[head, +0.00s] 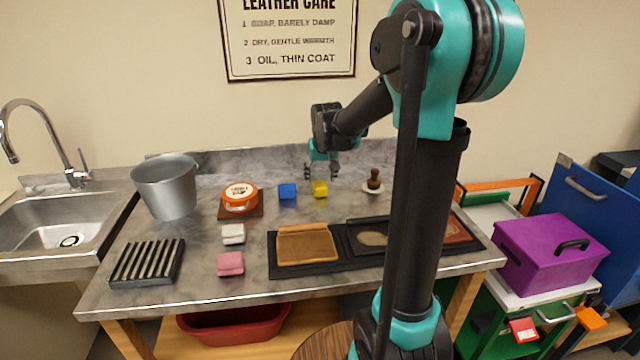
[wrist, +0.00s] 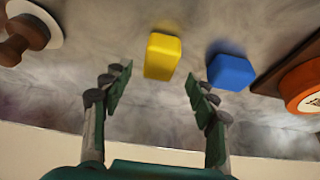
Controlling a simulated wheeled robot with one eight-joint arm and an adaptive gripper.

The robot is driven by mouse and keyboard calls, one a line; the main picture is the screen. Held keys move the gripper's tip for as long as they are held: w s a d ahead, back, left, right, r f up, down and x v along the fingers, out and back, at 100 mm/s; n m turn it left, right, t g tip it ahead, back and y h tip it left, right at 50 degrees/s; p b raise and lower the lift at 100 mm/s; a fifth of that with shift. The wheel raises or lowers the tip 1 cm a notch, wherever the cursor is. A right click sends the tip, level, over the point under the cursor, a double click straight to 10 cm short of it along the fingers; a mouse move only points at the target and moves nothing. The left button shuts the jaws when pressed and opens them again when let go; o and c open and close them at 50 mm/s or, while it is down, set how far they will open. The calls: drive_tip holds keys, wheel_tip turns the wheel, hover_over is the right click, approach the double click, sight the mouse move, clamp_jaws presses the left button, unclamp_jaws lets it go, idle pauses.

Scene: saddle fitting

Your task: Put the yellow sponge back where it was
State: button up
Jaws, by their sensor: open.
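The yellow sponge (head: 320,188) lies on the marble worktop near its back, just right of a blue sponge (head: 287,191). In the wrist view the yellow sponge (wrist: 163,56) is ahead of and between the fingers, with the blue sponge (wrist: 231,71) to its right. My gripper (head: 322,172) hangs close to the yellow sponge on its far side. In the wrist view my gripper (wrist: 158,90) is open and empty, its fingers spread wide. I cannot tell whether a fingertip touches anything.
A brown knob on a white dish (head: 373,183) stands right of the sponge. An orange tin (head: 239,197), a pot (head: 167,187), a white block (head: 233,234), a pink block (head: 230,263), a ribbed black rack (head: 148,262) and a dark tray with leather (head: 288,270) share the worktop.

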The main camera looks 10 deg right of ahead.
drive_tip(key=v, duration=0.7)
drive_tip(key=shift+r, duration=0.1)
drive_tip(key=shift+s, duration=0.1)
